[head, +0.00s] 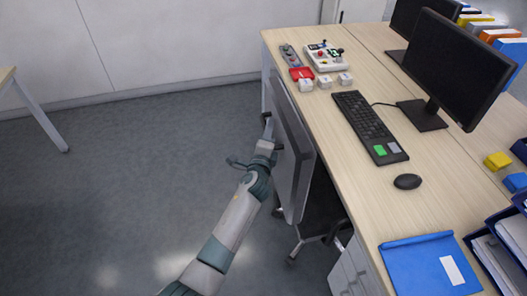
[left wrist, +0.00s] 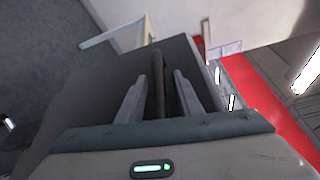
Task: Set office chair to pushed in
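The office chair's grey backrest (head: 294,165) stands upright along the desk's left edge in the head view. Its dark seat (head: 322,212) and part of its base show under the desk top. My left gripper (head: 267,128) is at the far left side of the backrest, its fingers partly hidden. In the left wrist view, the left gripper's fingers (left wrist: 161,88) stand apart on either side of a narrow dark bar (left wrist: 158,82), with gaps visible; it seems to be part of the chair. My right gripper is not in view.
The wooden desk (head: 330,110) holds a keyboard (head: 370,127), a monitor (head: 445,70), a mouse (head: 407,181) and a blue folder (head: 430,265). A drawer unit (head: 352,268) stands under its near end. The grey floor (head: 120,190) to the left is clear.

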